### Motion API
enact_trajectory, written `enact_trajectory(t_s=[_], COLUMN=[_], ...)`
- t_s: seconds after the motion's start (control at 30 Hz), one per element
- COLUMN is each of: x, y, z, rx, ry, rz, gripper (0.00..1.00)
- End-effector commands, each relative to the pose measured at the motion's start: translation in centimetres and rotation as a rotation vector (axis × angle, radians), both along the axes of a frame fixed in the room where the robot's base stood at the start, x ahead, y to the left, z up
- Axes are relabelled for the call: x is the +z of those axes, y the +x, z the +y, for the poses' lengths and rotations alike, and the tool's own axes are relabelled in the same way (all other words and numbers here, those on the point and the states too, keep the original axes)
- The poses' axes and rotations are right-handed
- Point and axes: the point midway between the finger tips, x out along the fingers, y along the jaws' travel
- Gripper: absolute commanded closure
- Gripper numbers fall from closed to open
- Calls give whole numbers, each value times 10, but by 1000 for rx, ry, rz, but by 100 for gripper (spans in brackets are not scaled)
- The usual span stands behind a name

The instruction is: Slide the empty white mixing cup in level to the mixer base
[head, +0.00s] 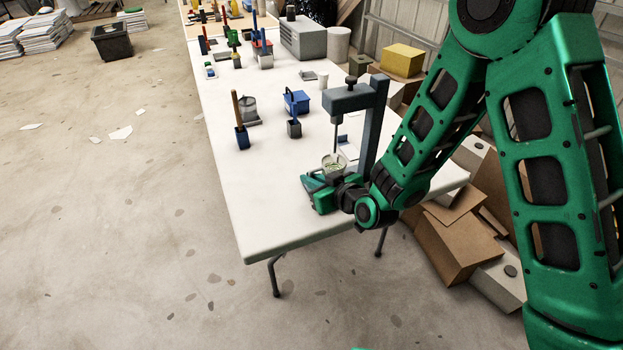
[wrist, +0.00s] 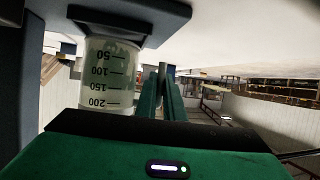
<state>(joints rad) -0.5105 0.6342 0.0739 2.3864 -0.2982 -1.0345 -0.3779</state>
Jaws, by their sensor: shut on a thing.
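The mixing cup (head: 333,163) is pale and see-through, with a graduated scale. In the wrist view, where the picture is inverted, the cup (wrist: 108,75) shows marks from 50 to 200. The mixer (head: 374,125) is a blue-grey stand; its thin shaft (head: 336,140) hangs down over the cup. The blue-grey mixer base (wrist: 125,14) lies close to the cup's bottom end; whether they touch is unclear. My gripper (head: 318,184) is beside the cup. Its green fingers (wrist: 166,92) are close together, and the jaws are shut on the cup, though the contact is partly hidden.
The white table (head: 265,205) has free room at its front left. A blue holder with a wooden handle (head: 242,137), a grey pot (head: 249,110), a blue basket (head: 297,101) and a small grey container (head: 294,128) stand further back. Cardboard boxes (head: 455,235) lie right of the table.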

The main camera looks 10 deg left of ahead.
Motion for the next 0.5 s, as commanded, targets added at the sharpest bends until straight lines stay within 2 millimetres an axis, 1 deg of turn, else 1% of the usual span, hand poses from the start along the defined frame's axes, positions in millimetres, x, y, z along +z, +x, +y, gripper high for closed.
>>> enact_trajectory(t_s=[0.5], x=[-10], y=[0], z=[0], rx=[0], ry=[1], rz=[2], gripper=[100])
